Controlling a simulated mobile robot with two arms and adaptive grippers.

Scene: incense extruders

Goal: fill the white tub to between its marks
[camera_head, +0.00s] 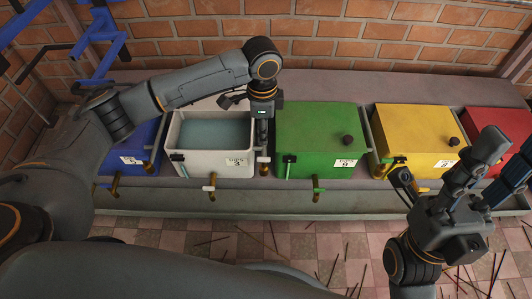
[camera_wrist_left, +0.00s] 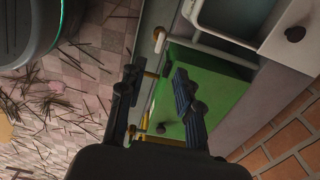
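The white tub (camera_head: 248,128) is open, with pale blue-grey liquid inside. A dark upright gauge (camera_head: 177,157) and a label (camera_head: 236,161) are on its front; I cannot read the level against any marks. A white-handled brass tap (camera_head: 210,187) is below it. My left gripper (camera_head: 263,140) points down between the white and green tubs, near another white-handled brass tap (camera_head: 264,169). My right gripper (camera_head: 500,165) looks open and empty.
A blue tub (camera_head: 130,142) stands left of the white one. A green tub (camera_head: 315,128), a yellow tub (camera_head: 415,125) and a red tub (camera_head: 500,120) stand to the right. A brick wall (camera_head: 330,35) is behind. Sticks litter the tiled floor (camera_head: 330,245).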

